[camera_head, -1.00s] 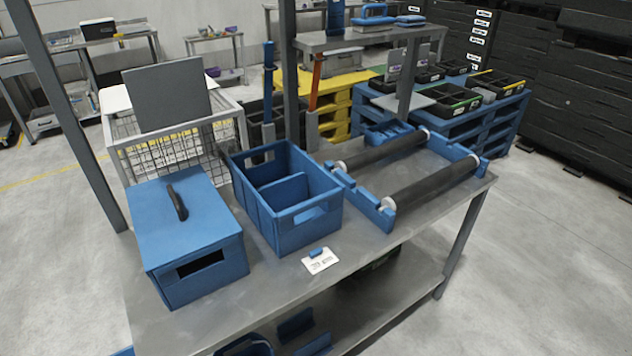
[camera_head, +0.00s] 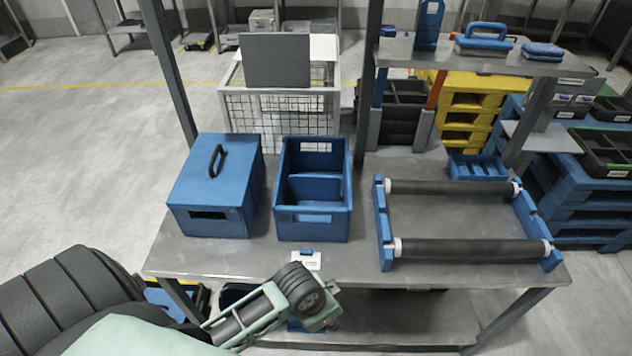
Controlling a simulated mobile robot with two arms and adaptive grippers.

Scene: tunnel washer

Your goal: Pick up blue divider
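A blue divider panel (camera_head: 314,188) stands across the inside of the open blue box (camera_head: 313,229) on the grey metal table. My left arm comes in from the lower left. Its end, with the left gripper (camera_head: 318,309), is in front of the table's front edge, below and apart from the open box. Its fingers cannot be made out clearly. Blue pieces (camera_head: 296,326) on the lower shelf show only in part behind my arm; I cannot tell their shape. My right gripper is not in view.
A lidded blue box (camera_head: 212,190) with a black handle stands left of the open box. A blue frame with two dark rollers (camera_head: 470,250) takes up the table's right. A white card (camera_head: 306,260) lies near the front edge. A wire cage (camera_head: 276,118) stands behind.

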